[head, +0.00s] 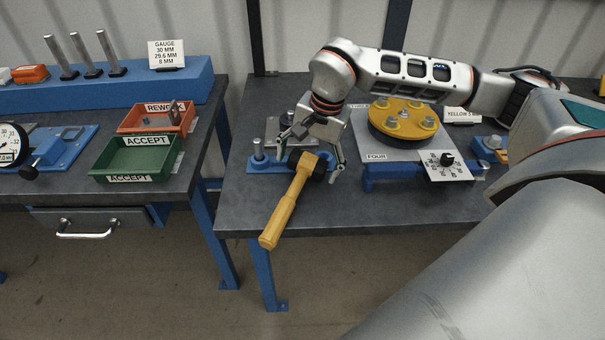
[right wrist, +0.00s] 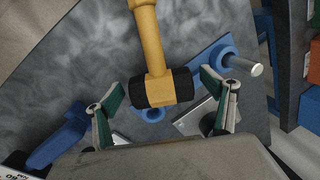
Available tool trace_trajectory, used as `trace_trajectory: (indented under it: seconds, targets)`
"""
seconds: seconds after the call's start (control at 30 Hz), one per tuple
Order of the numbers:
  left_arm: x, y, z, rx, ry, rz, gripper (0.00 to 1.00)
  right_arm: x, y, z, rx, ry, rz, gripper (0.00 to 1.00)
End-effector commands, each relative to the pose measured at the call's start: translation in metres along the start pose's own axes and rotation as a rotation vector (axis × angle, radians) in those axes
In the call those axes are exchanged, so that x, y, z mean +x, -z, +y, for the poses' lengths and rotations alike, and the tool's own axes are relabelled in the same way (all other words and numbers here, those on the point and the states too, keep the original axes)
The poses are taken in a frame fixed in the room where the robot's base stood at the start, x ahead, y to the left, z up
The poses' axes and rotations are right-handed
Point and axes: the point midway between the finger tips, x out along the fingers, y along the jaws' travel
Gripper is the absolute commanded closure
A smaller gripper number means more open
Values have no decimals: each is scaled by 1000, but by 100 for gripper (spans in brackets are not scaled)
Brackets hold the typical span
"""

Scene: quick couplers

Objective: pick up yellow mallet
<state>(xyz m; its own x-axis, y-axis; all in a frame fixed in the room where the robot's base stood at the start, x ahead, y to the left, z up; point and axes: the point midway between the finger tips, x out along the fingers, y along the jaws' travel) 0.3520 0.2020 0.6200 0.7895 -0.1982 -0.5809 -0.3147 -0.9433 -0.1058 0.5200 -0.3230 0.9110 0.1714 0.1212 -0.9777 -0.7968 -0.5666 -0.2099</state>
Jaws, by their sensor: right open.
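The yellow mallet (head: 284,205) lies on the dark workbench in the head view, its handle pointing toward the front edge and its black-ended head near the blue fixture. In the right wrist view the mallet (right wrist: 155,50) shows its handle at the top and its black head (right wrist: 162,89) between my fingers. My right gripper (head: 312,164) is open, with one finger on either side of the mallet head. In the right wrist view the open right gripper (right wrist: 164,103) has clear gaps between both fingers and the head. My left gripper is not in view.
A blue fixture (head: 259,165) with an upright pin stands beside the mallet head. A yellow disc (head: 403,122) on a grey plate is to the right. Left, across a gap, another bench holds the green ACCEPT tray (head: 137,157) and the red REWORK tray (head: 157,119).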

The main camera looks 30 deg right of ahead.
Motion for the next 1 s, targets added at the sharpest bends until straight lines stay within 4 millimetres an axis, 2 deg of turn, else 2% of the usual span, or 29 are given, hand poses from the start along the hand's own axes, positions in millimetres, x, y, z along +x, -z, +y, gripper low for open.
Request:
trace_trajectory:
  seconds: [0.07, 0.27, 0.37, 0.6, 0.77, 0.87, 1.0]
  targets:
    - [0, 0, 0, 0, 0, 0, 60, 0, 0, 0, 0, 0, 0, 17]
    - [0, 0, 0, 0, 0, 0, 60, 0, 0, 0, 0, 0, 0, 66]
    - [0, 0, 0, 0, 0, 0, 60, -1, 0, -1, 0, 2, 0, 76]
    - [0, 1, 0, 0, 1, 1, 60, -3, 0, -1, 0, 2, 1, 76]
    - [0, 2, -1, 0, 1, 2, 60, -13, 1, -4, 1, 4, 2, 76]
    - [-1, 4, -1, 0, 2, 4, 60, -25, 1, -7, 1, 5, 2, 76]
    - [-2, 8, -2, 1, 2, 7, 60, -53, 1, -13, 0, 7, 4, 76]
